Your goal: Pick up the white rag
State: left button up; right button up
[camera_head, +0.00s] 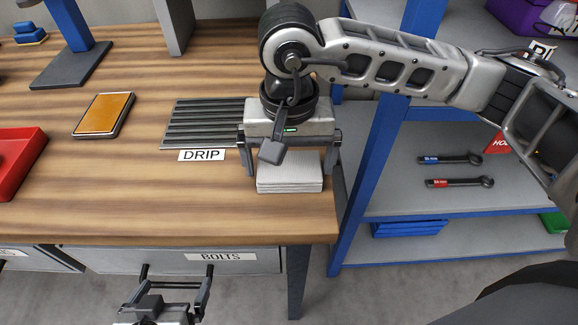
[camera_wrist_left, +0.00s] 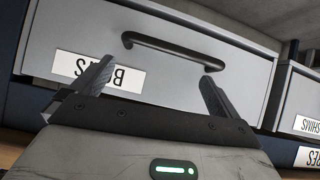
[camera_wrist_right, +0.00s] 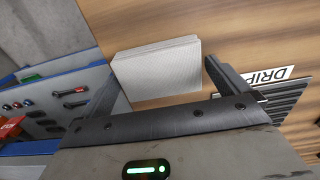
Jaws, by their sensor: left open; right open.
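The white rag (camera_head: 290,180) is a folded, layered square on the wooden bench near its right front corner. My right gripper (camera_head: 293,170) is open and points down over the rag, with one finger towards each side. In the right wrist view the rag (camera_wrist_right: 160,68) lies between and beyond the open fingers (camera_wrist_right: 162,82), with nothing held. I cannot tell whether the fingers touch it. My left gripper (camera_head: 176,275) is open and empty in front of the drawer labelled BOLTS (camera_head: 140,262). In the left wrist view the drawer's handle (camera_wrist_left: 172,49) shows beyond the fingers.
A dark slatted drip rack (camera_head: 200,122) with a DRIP label lies just left of the rag. An orange-topped pad (camera_head: 104,115) and a red tray (camera_head: 18,160) are further left. Blue shelving (camera_head: 370,165) with wrenches (camera_head: 458,183) stands right of the bench.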

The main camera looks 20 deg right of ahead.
jog(key=c, duration=0.8)
jog(key=shift+r, duration=0.15)
jog(key=shift+r, duration=0.55)
jog(key=s+d+r+b, duration=0.1)
jog(key=s+d+r, duration=0.2)
jog(key=s+r, duration=0.8)
jog(key=s, duration=0.2)
jog(key=shift+s+r+b, duration=0.3)
jog(key=shift+s+b, duration=0.05)
